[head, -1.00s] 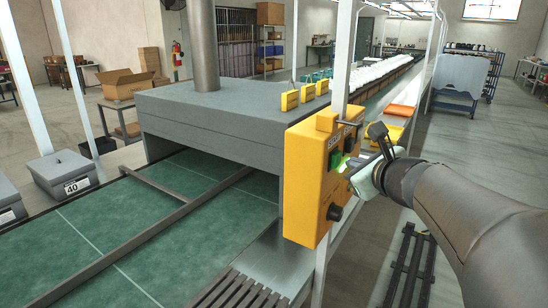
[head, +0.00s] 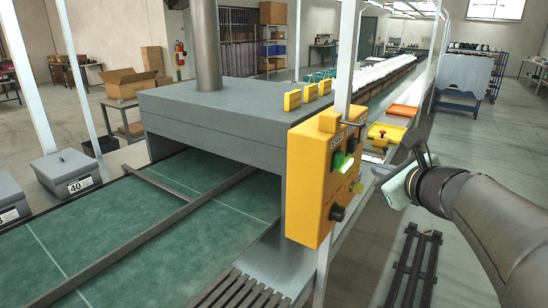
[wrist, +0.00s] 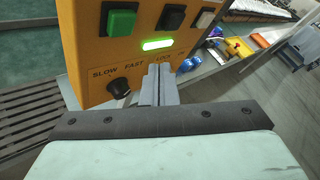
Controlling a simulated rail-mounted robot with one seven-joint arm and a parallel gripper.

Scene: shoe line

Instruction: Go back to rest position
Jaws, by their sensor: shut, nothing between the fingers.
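My gripper (head: 374,174) is to the right of the yellow control box (head: 318,178) in the head view, a short gap away from it. In the wrist view the closed fingers (wrist: 158,84) point at the lower part of the box (wrist: 150,35), with nothing between them. The box carries a green button (wrist: 121,20), a black button (wrist: 171,17), a white button (wrist: 205,18), a lit green light (wrist: 157,44) and a black knob (wrist: 119,88) marked SLOW and FAST. The fingertips overlap the box in the wrist view, so the exact gap is hard to judge there.
A thin white post (head: 346,60) stands just behind the control box. The grey machine hood (head: 230,110) and green conveyor belt (head: 120,235) lie to the left. Orange and yellow items (head: 385,133) sit on the line's edge. Open floor with a dark rack (head: 412,265) is at right.

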